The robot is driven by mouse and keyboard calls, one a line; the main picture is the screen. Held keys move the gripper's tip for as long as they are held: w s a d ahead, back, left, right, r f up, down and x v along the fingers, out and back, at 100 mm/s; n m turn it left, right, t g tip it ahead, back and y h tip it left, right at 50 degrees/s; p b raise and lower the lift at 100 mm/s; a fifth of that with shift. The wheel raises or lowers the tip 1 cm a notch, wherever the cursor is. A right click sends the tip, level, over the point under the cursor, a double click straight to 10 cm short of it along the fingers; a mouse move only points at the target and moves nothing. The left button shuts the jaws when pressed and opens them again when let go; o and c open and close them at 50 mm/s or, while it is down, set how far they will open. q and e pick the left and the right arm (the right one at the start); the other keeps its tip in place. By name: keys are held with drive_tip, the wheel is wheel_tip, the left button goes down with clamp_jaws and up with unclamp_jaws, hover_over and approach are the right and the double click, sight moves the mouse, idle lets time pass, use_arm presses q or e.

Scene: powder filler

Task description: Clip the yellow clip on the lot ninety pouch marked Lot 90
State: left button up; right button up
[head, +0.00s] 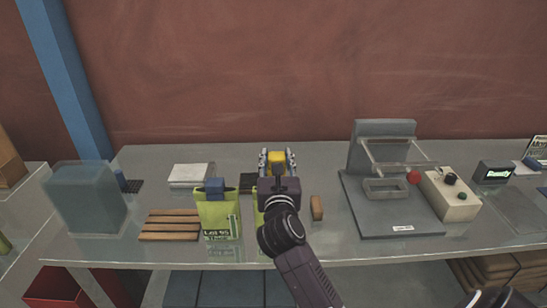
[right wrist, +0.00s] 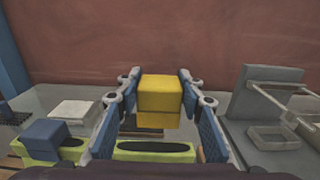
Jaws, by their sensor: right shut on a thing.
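My right gripper (head: 277,158) is shut on the yellow clip (head: 277,157). The clip also shows between the fingers in the right wrist view (right wrist: 160,95). Below it in that view is the dark, open mouth of a green pouch (right wrist: 128,149); the clip appears apart from it. In the head view my arm hides most of this pouch (head: 259,216), and its label cannot be read. To its left stands another green pouch (head: 217,213), labelled Lot 95, with a blue clip (head: 215,187) on its top. My left gripper is not in view.
Wooden slats (head: 169,225) lie left of the pouches, and a white pad (head: 190,174) lies behind. A small brown block (head: 317,207) lies to the right. A grey machine (head: 384,140) with a clear guard and a control box (head: 450,197) stands further right.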

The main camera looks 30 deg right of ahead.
drive_tip(key=shift+w+a, duration=0.1)
drive_tip(key=shift+a, duration=0.05)
drive_tip(key=shift+a+f, duration=0.1)
drive_tip(key=shift+f, duration=0.35)
drive_tip(key=shift+f+b, duration=0.2)
drive_tip(key=shift+b, duration=0.1)
drive_tip(key=shift+f+b, duration=0.3)
drive_tip(key=shift+f, duration=0.2)
drive_tip(key=shift+f+b, duration=0.3)
drive_tip(key=shift+f, duration=0.1)
drive_tip(key=shift+f+b, duration=0.3)
drive_tip(key=shift+f, duration=0.1)
drive_tip(key=shift+f+b, duration=0.95)
drive_tip(key=shift+f, duration=0.4)
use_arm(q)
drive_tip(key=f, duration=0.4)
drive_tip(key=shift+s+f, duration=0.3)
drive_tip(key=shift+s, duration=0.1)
use_arm(e)
drive_tip(key=shift+f, duration=0.15)
